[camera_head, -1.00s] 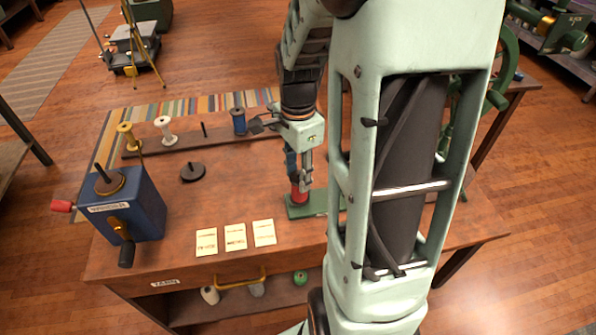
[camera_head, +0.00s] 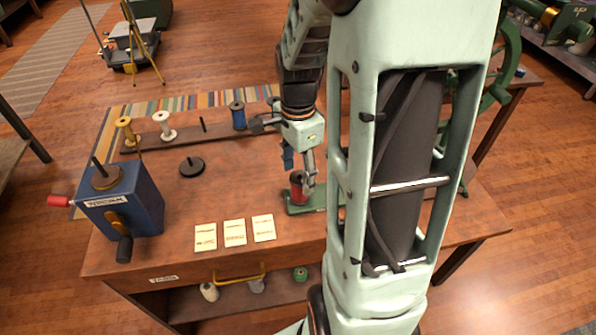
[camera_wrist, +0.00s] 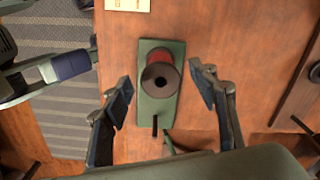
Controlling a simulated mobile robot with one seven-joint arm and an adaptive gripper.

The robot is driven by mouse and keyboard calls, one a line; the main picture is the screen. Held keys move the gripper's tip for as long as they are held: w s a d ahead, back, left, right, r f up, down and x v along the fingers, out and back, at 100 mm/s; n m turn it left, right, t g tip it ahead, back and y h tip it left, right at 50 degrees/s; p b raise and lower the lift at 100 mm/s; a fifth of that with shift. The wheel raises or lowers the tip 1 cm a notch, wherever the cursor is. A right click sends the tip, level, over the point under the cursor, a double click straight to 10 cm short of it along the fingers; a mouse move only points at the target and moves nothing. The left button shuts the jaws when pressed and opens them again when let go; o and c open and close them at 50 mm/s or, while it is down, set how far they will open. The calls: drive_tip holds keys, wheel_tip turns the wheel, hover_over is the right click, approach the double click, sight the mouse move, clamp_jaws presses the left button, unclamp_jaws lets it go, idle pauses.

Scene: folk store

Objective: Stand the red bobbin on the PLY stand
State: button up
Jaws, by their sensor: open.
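The red bobbin (camera_head: 299,190) stands upright on a flat green stand (camera_head: 305,210) near the table's front right; no PLY lettering can be read on it. In the wrist view the bobbin (camera_wrist: 160,76) shows from above, with a dark top flange and a centre hole, over the green stand (camera_wrist: 150,112). My gripper (camera_head: 299,166) is just above the bobbin. In the wrist view its two fingers are spread to either side, with nothing between the pads. Whether a peg passes through the bobbin is hidden.
A dark rack (camera_head: 180,138) at the back holds yellow, white and blue bobbins and a bare peg. A round dark peg base (camera_head: 192,167) stands mid-table. A blue winder (camera_head: 125,200) is at left. Several paper cards (camera_head: 234,232) lie at the front.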

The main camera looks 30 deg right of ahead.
wheel_tip(320, 180, up, 12)
idle(0.6)
